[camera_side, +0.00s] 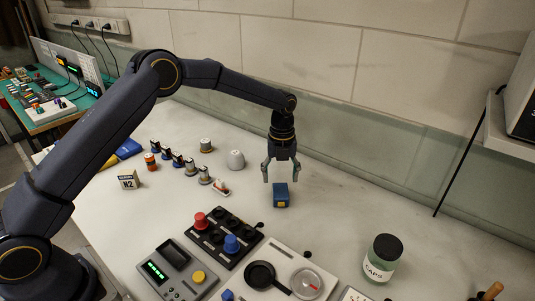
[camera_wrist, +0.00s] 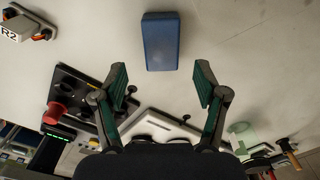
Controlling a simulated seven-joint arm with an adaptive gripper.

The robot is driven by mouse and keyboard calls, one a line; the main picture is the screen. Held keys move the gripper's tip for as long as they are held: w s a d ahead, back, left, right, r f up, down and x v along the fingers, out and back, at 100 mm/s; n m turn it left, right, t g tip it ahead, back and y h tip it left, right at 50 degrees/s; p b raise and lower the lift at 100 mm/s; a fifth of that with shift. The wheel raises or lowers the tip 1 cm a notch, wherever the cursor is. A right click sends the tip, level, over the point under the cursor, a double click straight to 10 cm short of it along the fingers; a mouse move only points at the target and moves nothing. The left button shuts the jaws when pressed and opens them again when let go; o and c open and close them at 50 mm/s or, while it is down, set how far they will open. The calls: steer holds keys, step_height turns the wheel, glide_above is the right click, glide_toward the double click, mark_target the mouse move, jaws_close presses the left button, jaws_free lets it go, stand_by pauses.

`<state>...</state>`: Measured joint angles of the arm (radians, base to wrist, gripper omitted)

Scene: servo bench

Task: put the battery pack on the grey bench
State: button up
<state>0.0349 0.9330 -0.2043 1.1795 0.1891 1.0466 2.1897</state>
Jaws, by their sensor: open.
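The battery pack appears to be the blue block (camera_side: 281,196) with a small yellow mark, sitting on the grey bench (camera_side: 330,215). It also shows in the wrist view as a plain blue block (camera_wrist: 161,42), beyond my fingertips. My gripper (camera_side: 281,180) is open and empty, pointing down just above the block. In the wrist view my gripper (camera_wrist: 162,82) has its fingers spread wider than the block, with the block lined up between them but apart from them. No contact shows.
A black panel (camera_side: 222,241) with red and blue knobs, a grey device (camera_side: 176,271) with a green display and a white tray (camera_side: 290,258) stand in front. Small items (camera_side: 182,163) line the left. Bench right of the block is clear.

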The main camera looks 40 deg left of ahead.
mark_target(280, 191)
steer(key=s+a+r+n+t, duration=0.1)
steer(key=s+r+n, duration=0.25)
steer(key=r, duration=0.65)
steer(key=s+a+r+n+t, duration=0.1)
steer(key=s+r+n, duration=0.25)
steer(key=r, duration=0.65)
steer(key=s+a+r+n+t, duration=0.1)
steer(key=s+a+r+n, duration=0.1)
steer(key=s+n, duration=0.4)
steer(key=s+a+r+n+t, duration=0.1)
steer(key=s+a+r+n, duration=0.1)
steer(key=s+n, duration=0.4)
steer(key=s+r, duration=0.1)
steer(key=s, duration=0.4)
steer(key=shift+a, duration=0.2)
steer(key=shift+o, duration=0.4)
steer(key=s+a+f+n+t, duration=0.1)
steer(key=s+f+n, duration=0.2)
steer(key=s+n, duration=0.5)
steer(key=shift+s+a+f+n+t, duration=0.2)
steer(key=shift+s+f+n+t, duration=0.1)
steer(key=shift+s, duration=0.4)
steer(key=shift+s+f, duration=0.2)
steer(key=shift+s, duration=0.05)
